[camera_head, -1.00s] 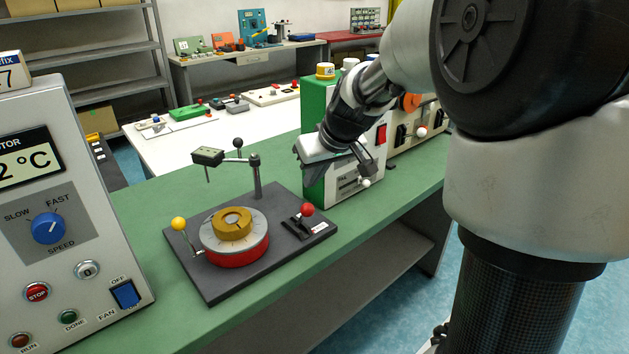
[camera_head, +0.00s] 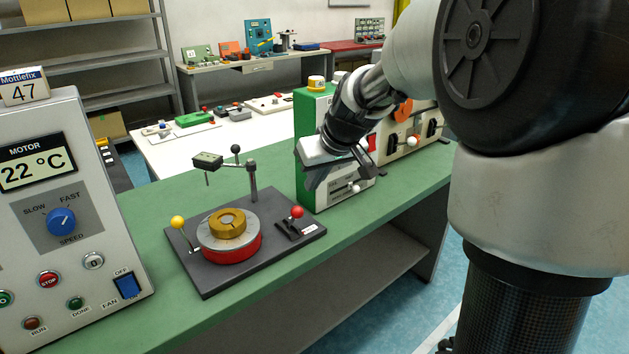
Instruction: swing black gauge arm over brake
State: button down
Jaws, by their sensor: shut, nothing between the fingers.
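The black gauge arm (camera_head: 208,160) is a small dark gauge head with a thin probe hanging down. It reaches left from a grey post (camera_head: 253,181) at the back of a dark base plate, and a black ball knob (camera_head: 236,149) stands on it. It hangs above and behind a round rotor (camera_head: 229,240) with a red side, pale top and brass hub. A red-knobbed lever (camera_head: 297,212) stands on a small black block at the plate's right; I cannot read its label or tell which part is the brake. My gripper (camera_head: 314,182) is shut and empty, right of the post and apart from it.
A yellow-knobbed lever (camera_head: 178,222) stands at the plate's left. A grey motor panel (camera_head: 105,225) stands left on the green bench. A green-sided box (camera_head: 314,113) is close behind my gripper. Bare green bench (camera_head: 155,240) lies between panel and plate.

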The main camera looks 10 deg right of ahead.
aim_at(235, 148)
jog(key=i+u, duration=0.3)
jog(key=u, duration=0.15)
jog(key=i+l+u, duration=0.2)
jog(key=u, duration=0.2)
jog(key=i, duration=0.15)
